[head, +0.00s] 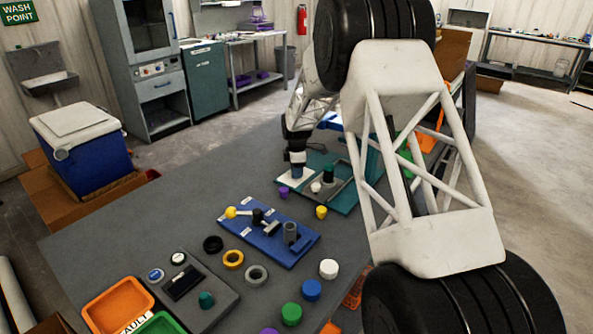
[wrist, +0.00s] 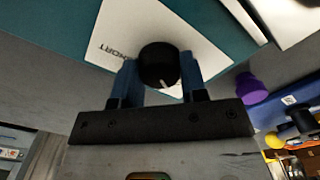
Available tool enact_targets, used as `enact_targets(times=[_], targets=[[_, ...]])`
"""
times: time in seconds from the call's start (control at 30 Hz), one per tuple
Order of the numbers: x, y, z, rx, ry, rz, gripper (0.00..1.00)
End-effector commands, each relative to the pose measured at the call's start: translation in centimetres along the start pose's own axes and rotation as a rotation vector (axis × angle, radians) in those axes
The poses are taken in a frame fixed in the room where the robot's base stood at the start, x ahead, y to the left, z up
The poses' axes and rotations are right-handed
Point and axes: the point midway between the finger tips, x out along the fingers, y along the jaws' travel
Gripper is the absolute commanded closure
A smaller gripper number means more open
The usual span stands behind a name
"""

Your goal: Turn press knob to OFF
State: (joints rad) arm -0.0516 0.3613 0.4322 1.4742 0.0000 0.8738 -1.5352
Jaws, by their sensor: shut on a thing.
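The black press knob (wrist: 159,62) stands on a white label plate (wrist: 112,30) on the teal press base (wrist: 45,30). A short white mark on the knob points toward the lower edge of the wrist view, slightly right. Part of a word, "HORT", shows on the plate; no OFF mark is readable. My gripper (wrist: 160,76) is shut on the knob, one blue finger on each side. In the head view, my gripper (head: 297,157) is at the left end of the teal base (head: 343,208), over the white plate (head: 296,176); the knob is hidden there.
A purple piece (head: 283,193) stands beside the base. A blue fixture (head: 290,256) with a yellow-ended lever (head: 232,212) lies nearer. Rings, coloured cylinders and an orange tray (head: 117,304) occupy the front. The grey table's left part (head: 150,220) is clear. My arm hides the right side.

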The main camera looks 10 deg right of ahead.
Motion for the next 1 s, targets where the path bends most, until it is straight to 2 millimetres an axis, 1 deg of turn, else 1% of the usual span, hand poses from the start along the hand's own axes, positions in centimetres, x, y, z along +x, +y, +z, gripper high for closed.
enact_targets(times=[0.23,0.27,0.4,0.77,0.87,1.0], targets=[[-0.1,0.0,0.0,0.000,0.000,0.000,0.84],[-0.1,0.0,0.0,0.000,0.000,0.000,0.56],[0.0,0.0,0.0,0.000,0.000,0.000,0.35],[-0.2,0.0,0.0,0.001,0.000,0.000,0.35],[-0.6,0.0,0.0,0.001,0.000,0.001,0.35],[-1.8,0.0,0.0,0.001,0.000,0.001,0.35]])
